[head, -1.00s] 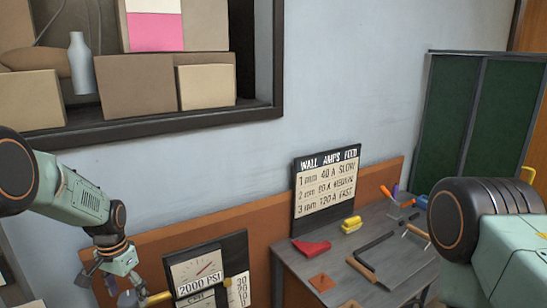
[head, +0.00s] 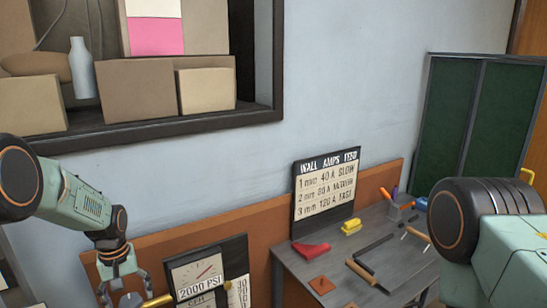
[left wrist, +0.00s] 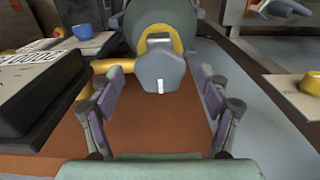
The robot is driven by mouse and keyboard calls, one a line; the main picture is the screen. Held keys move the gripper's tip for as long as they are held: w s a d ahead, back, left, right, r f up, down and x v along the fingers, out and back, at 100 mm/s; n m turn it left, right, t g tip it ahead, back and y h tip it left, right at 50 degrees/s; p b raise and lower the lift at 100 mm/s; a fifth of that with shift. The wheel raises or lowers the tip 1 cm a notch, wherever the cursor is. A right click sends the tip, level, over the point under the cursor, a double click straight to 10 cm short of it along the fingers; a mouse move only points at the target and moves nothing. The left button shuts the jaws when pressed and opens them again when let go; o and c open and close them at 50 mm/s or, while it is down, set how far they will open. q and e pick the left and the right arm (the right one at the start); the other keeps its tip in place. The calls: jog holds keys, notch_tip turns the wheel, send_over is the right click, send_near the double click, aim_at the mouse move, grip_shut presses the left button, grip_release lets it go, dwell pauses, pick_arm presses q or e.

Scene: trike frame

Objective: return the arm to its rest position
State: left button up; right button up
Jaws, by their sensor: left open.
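My left gripper (head: 126,299) hangs at the lower left of the head view, fingers pointing down and spread. In the left wrist view my left gripper (left wrist: 160,76) is open, one finger on each side of a grey knob (left wrist: 160,68) with a white mark. The knob sits in front of a green cylinder with a yellow ring (left wrist: 180,35). I see nothing gripped; whether a finger touches the knob I cannot tell. My left arm reaches in bent from the left edge. Part of my right arm shows at the right edge, its gripper out of view.
A gauge board (head: 197,272) reading 2000 PSI stands close right of my left gripper, beside a brass-coloured rod (head: 158,301). A grey workbench (head: 330,270) holds a settings sign (head: 326,187) and tools. A shelf with boxes (head: 150,88) is above.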

pick_arm(q)
jog(key=n, duration=0.4)
pick_arm(e)
jog(key=shift+r, duration=0.2)
pick_arm(q)
jog(key=shift+f, duration=0.1)
